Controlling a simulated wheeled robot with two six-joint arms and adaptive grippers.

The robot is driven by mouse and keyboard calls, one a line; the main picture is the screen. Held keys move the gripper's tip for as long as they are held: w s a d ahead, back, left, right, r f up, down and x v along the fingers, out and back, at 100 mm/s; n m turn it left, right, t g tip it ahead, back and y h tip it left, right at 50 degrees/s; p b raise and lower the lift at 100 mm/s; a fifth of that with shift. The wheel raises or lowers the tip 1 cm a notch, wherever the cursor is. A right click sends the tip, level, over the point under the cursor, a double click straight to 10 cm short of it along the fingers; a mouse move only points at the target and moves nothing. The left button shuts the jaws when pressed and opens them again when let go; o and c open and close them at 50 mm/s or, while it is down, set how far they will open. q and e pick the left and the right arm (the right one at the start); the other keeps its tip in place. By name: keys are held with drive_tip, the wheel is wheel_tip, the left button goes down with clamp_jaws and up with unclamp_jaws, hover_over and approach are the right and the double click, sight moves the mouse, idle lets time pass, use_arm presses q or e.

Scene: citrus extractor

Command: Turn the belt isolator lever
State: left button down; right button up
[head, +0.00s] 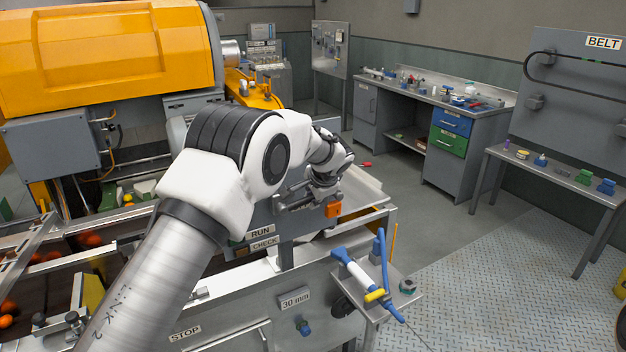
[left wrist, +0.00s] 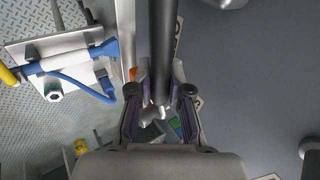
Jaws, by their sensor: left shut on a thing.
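The lever shows in the left wrist view as a dark round bar (left wrist: 163,45) that runs from the top of the picture down between my fingers. My left gripper (left wrist: 161,92) is shut on this bar, with a finger on each side. In the head view my left gripper (head: 290,203) is above the RUN label (head: 261,232) and the CHECK label (head: 264,244). There my arm and gripper hide most of the lever and its mount. An orange block (head: 333,209) shows beside the gripper. My right gripper is not in view.
A small side stand (head: 368,312) with blue and white tools stands close to the right. The yellow machine (head: 110,55) rises behind. The floor (head: 480,275) at the right is clear.

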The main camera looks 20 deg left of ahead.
use_arm(q)
drive_tip(key=shift+f+g+y+p, duration=0.25)
drive_tip(key=shift+g+y+p, duration=0.05)
drive_tip(key=shift+p, duration=0.15)
drive_tip(key=shift+f, duration=0.4)
drive_tip(key=c, duration=1.1)
unclamp_jaws()
drive_tip(key=shift+s, duration=0.1)
drive_tip(key=v, duration=1.2)
drive_tip(key=shift+d, duration=0.15)
drive_tip(key=shift+w, duration=0.2)
